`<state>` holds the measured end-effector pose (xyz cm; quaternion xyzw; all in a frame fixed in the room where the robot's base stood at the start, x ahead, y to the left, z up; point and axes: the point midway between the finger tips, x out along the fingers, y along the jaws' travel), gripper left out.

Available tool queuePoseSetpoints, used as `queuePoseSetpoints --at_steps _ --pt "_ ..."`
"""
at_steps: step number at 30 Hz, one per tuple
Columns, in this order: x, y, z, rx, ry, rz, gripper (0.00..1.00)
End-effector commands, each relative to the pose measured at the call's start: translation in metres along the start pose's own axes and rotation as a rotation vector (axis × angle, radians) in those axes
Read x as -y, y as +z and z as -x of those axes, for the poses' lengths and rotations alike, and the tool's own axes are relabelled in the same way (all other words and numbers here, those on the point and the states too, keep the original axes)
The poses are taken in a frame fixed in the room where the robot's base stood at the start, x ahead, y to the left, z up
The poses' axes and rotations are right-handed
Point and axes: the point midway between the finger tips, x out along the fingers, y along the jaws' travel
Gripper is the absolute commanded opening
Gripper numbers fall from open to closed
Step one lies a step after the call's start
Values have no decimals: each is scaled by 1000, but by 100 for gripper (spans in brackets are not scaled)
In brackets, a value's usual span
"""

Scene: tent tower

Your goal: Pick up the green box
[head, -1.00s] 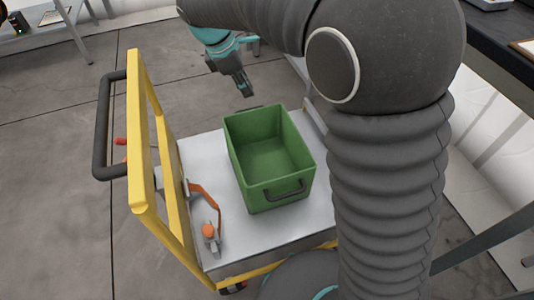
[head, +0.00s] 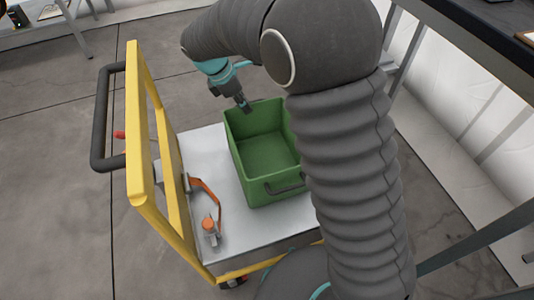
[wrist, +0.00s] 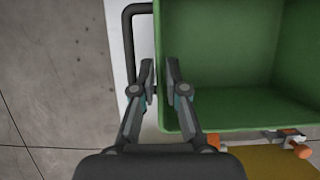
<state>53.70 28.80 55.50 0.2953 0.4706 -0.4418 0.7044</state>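The green box (head: 262,155) is an open, empty bin with dark handles, standing upright on the cart's pale platform (head: 205,155). My arm hides its right side in the head view. My gripper (head: 247,107) points down at the box's far rim. In the wrist view my gripper (wrist: 160,75) has its two fingers apart, one on each side of the line of the box's rim. The green box (wrist: 225,45) fills the right of that view, and its dark handle (wrist: 129,45) shows left of the fingers. Contact with the rim cannot be told.
The cart has a yellow frame (head: 140,130) and a black push handle (head: 99,120) on the left. An orange strap with a metal buckle (head: 211,225) lies on the platform left of the box. A dark table (head: 490,45) stands at the right.

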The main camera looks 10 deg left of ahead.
Motion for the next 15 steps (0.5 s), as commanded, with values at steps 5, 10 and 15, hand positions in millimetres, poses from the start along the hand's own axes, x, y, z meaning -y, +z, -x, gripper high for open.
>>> queuePoseSetpoints --at_steps 5,10,15 --pt "0 6 -23 1 -3 -1 12" --pt "-1 8 -44 1 -2 0 12" --pt "-1 7 -50 0 -1 0 12"
